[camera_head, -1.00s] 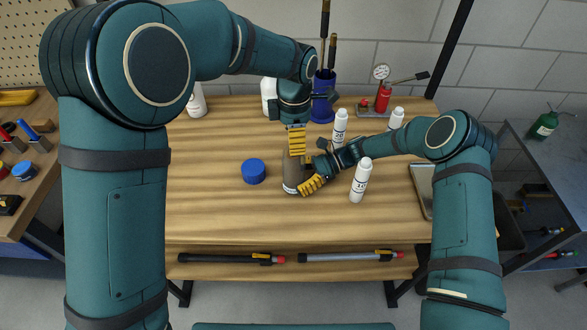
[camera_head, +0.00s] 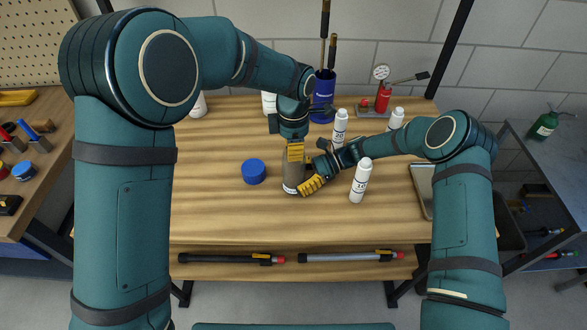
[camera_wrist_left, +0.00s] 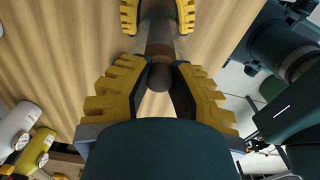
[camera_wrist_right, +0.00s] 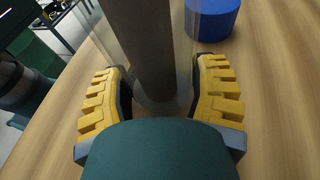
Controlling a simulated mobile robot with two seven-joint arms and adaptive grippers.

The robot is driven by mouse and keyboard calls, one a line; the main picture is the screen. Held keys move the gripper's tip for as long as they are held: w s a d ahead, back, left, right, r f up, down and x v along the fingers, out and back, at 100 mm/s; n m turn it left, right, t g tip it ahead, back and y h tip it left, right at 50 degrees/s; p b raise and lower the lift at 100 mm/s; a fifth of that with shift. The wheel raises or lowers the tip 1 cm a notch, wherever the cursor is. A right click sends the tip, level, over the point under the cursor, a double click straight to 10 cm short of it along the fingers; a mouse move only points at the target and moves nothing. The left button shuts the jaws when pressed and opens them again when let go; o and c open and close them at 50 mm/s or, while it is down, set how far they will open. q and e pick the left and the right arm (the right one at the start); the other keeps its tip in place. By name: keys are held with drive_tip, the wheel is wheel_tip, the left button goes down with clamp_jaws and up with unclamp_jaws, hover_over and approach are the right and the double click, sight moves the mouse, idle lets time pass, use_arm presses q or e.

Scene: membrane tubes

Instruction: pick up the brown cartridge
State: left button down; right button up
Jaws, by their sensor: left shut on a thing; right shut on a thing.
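The brown cartridge (camera_head: 291,173) stands upright inside a clear tube on the table. It also shows in the right wrist view (camera_wrist_right: 141,45), with the clear tube (camera_wrist_right: 180,70) around it. In the left wrist view its rounded end (camera_wrist_left: 160,76) lies between the fingers of my left gripper (camera_wrist_left: 158,85). In the head view, my left gripper (camera_head: 296,153) is above the tube, shut on the cartridge's top end. My right gripper (camera_head: 309,183) is shut on the clear tube low down, from the right. A blue cap (camera_head: 253,171) sits left of the tube.
A white bottle (camera_head: 360,181) stands close to the right of my right gripper. More white bottles (camera_head: 340,126) stand behind it. A blue holder (camera_head: 322,98) with tools and a red pump (camera_head: 383,98) are at the back. The table's front left is clear.

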use_arm(q)
wheel_tip(320, 180, up, 18)
idle(0.6)
use_arm(e)
drive_tip(key=o, duration=1)
drive_tip(key=shift+c, duration=0.2)
